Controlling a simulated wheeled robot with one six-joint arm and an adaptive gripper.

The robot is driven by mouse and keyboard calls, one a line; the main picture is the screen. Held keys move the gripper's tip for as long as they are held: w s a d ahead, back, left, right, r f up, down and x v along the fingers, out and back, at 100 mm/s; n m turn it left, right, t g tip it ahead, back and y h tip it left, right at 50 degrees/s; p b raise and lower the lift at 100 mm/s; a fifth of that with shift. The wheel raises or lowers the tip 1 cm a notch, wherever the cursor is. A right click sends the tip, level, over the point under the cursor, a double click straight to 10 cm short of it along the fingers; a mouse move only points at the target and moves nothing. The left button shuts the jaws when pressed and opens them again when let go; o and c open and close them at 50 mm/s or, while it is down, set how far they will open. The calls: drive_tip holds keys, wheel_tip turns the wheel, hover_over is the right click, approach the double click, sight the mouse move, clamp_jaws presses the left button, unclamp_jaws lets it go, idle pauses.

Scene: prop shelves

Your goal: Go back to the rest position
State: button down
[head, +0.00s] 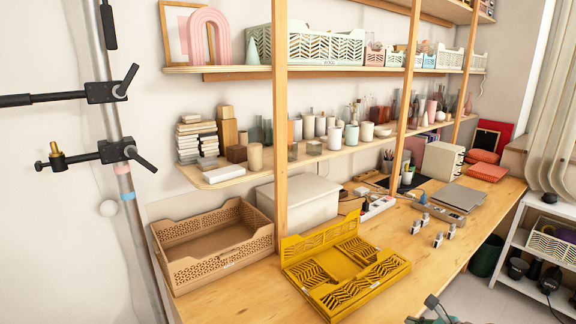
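I cannot make out my gripper or arm in the head view. The task names no object. A small dark grey piece with a thin cable (433,303) shows at the bottom edge, in front of the table, and I cannot tell what it is.
The wooden table (400,285) holds a tan crate (190,277), a folded yellow crate (372,290), a white box (305,203) and a laptop (458,197). Shelves on wooden posts (280,120) rise above. A stand with clamps (122,180) is at left. A white rack (510,272) stands at right.

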drive_tip(key=s+a+f+n+t+h, duration=0.1)
drive_tip(key=s+a+f+n+h, duration=0.1)
drive_tip(key=s+a+f+n, duration=0.45)
drive_tip(key=s+a+f+n+h, duration=0.1)
drive_tip(key=s+a+f, duration=0.2)
drive_tip(key=s+f, duration=0.65)
drive_tip(key=s+a+r+n+t+h, duration=0.2)
drive_tip(key=s+n, duration=0.5)
drive_tip(key=s, duration=1.1)
drive_tip(key=s+a+r+n+t, duration=0.1)
drive_tip(key=s+r+n, duration=0.5)
drive_tip(key=s, duration=0.3)
drive_tip(key=s+a+r+n, duration=0.2)
drive_tip(key=s+r+n, duration=0.4)
drive_tip(key=s+r, duration=0.3)
drive_tip(key=shift+s+a+t, duration=0.3)
drive_tip(key=shift+t, duration=0.1)
drive_tip(key=c, duration=1.9)
unclamp_jaws()
drive_tip(key=shift+n, duration=0.25)
